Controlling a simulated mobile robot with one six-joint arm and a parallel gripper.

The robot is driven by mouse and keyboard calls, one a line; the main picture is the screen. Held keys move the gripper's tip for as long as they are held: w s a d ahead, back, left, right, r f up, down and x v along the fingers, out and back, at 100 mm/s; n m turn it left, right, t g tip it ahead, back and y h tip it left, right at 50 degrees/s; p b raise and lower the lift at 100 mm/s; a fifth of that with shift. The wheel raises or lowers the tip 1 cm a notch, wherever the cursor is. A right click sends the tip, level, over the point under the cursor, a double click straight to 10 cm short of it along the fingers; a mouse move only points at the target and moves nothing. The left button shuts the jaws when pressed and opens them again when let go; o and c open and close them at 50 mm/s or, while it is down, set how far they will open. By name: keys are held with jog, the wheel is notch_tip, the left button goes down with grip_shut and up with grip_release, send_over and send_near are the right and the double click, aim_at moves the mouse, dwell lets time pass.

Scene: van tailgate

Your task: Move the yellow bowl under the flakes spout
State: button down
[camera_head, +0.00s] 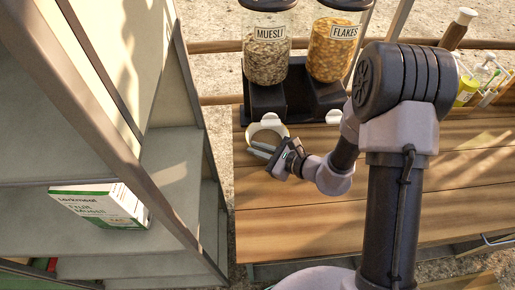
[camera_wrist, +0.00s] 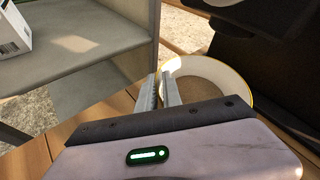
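The bowl (camera_head: 268,134) stands on the wooden tailgate surface below the muesli side of the dispenser. In the wrist view the bowl (camera_wrist: 208,74) looks pale with a yellowish rim; its front part is hidden by my gripper. The flakes container (camera_head: 334,48) is to the right of the muesli container (camera_head: 268,52); a white part (camera_head: 333,117) shows low on the flakes side. My gripper (camera_head: 261,151) is at the bowl's near left edge. In the wrist view its fingers (camera_wrist: 160,90) are apart with a narrow gap, close to the left rim; contact cannot be told.
The dark dispenser base (camera_head: 290,95) stands behind the bowl. A grey shelf unit (camera_head: 165,160) with a carton (camera_head: 100,205) is on the left. A brown bottle (camera_head: 457,30) and a rack with a yellow item (camera_head: 466,90) stand at the right. The wooden top (camera_head: 285,220) is clear in front.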

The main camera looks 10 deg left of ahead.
jog(key=w+d, duration=0.1)
jog(key=d, duration=0.4)
jog(key=w+d, duration=0.1)
jog(key=d, duration=0.5)
jog(key=w+d, duration=0.2)
jog(key=d, duration=0.3)
jog(key=shift+w+d, duration=0.1)
jog(key=shift+d, duration=0.15)
jog(key=c, duration=1.5)
grip_release()
jog(key=shift+o, duration=0.2)
jog(key=p+v, duration=0.4)
jog(key=v, duration=1.3)
jog(key=s+a+r+n+g+h, duration=0.5)
jog(key=s+a+r+n, duration=0.5)
jog(key=r, duration=0.3)
jog(key=s+a+r+n+t+h+b, duration=0.1)
jog(key=s+r+n+t+h, duration=0.3)
jog(key=s, duration=0.3)
jog(key=shift+s+a+r+n+h, duration=0.3)
jog(key=shift+a+r+n+h, duration=0.15)
jog(key=shift+r+n, duration=0.45)
